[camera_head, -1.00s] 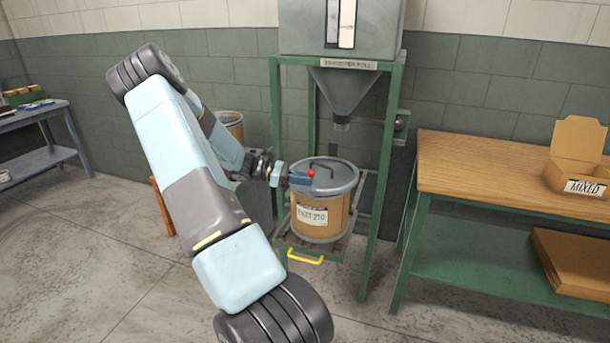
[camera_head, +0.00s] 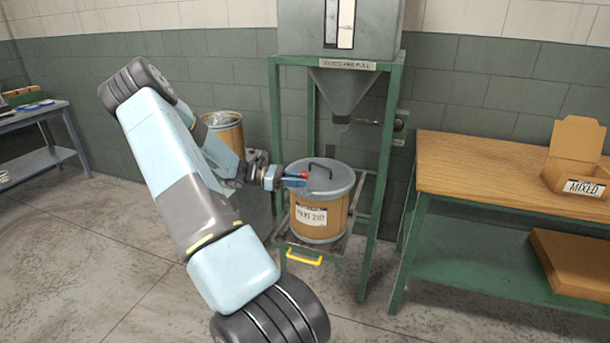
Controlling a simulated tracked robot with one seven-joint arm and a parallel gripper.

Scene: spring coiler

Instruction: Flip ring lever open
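A brown drum (camera_head: 318,218) with a white label stands upright under the hopper. A grey lid (camera_head: 332,180) with a dark handle (camera_head: 321,163) covers it, and a grey ring runs around the rim. A small red tip (camera_head: 304,174), which looks like the end of the ring lever, shows at the lid's left edge. My gripper (camera_head: 294,182) reaches in from the left at the rim, right at the red tip. The fingers are too small to tell whether they are open or shut on the lever. Most of the lever is hidden.
A green frame (camera_head: 378,200) with a grey hopper (camera_head: 345,92) stands around and above the drum. A yellow handle (camera_head: 304,259) is low in front. A second drum (camera_head: 226,132) stands behind my arm. A wooden-topped bench (camera_head: 490,165) is at right.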

